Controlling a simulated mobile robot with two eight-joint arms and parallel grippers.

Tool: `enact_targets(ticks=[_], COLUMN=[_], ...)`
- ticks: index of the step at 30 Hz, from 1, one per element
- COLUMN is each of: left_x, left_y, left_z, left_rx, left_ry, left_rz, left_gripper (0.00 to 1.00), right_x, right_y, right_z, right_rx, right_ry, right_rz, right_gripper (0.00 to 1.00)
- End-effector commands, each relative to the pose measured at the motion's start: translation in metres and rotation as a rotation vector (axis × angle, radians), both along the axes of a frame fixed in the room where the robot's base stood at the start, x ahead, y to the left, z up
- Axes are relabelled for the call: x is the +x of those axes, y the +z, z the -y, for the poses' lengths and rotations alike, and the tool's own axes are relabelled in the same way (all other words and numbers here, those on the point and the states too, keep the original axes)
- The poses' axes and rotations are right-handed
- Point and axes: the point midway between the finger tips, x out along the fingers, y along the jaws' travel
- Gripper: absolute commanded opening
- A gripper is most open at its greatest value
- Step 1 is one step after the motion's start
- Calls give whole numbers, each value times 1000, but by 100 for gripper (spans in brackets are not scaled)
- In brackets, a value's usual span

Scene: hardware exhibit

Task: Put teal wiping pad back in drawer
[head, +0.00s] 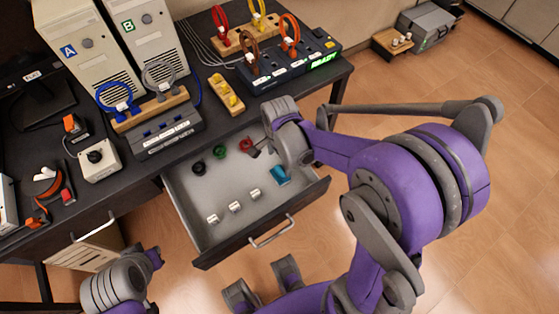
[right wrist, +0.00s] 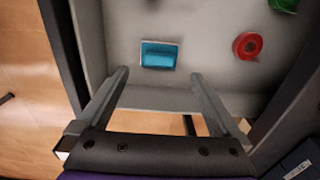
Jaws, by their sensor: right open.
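The teal wiping pad (head: 280,176) lies in the open drawer (head: 217,225), near its right end in the head view. In the right wrist view the pad (right wrist: 159,54) lies flat on the light drawer floor, apart from the drawer walls. My right gripper (head: 257,150) is over the drawer's far right part. In the right wrist view my right gripper (right wrist: 160,76) is open and empty, with the pad beyond its fingertips. Part of my left arm shows at the lower left in the head view; I make out no left gripper there.
The drawer also holds black, green and red rings (head: 246,146) and several small white pieces (head: 235,207). Its handle (head: 271,232) faces front. The dark desk (head: 222,122) above carries computer towers (head: 85,45) and cable racks (head: 290,67). A grey case (head: 427,25) stands on the floor beyond.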

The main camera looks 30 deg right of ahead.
Motion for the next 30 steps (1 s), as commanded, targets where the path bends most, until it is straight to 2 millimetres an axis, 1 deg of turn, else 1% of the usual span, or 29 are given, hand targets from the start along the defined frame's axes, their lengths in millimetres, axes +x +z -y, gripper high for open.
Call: enact_targets(ticks=[1,3,9,13,17,19,20,23,26,27,30], left_x=[0,1,2,3,3,3,3,3,3,3,3], left_y=[3,6,12,15,16,16,16,16,16,16,16], left_z=[0,0,0,0,0,0,0,0,0,0,0], left_rx=[0,0,0,0,0,0,0,0,0,0,0], left_ry=[0,0,0,0,0,0,0,0,0,0,0], left_rz=[1,2,5,6,6,7,7,6,6,6,6], left_gripper=[0,0,0,0,0,0,0,0,0,0,0], right_x=[-1,-1,-1,-1,-2,-5,-8,-25,-48,-58,-79], right_y=[13,30,73,92,102,106,107,113,116,117,115], right_z=[0,0,0,0,0,-2,-3,-9,-17,-20,-27], right_rx=[0,0,0,0,0,-1,-3,-17,-59,-83,-157], right_ry=[0,0,0,0,4,44,77,273,561,685,972], right_rz=[0,0,0,0,1,12,23,81,164,196,269], right_gripper=[100,100,100,100,100,100,100,100,100,100,100])
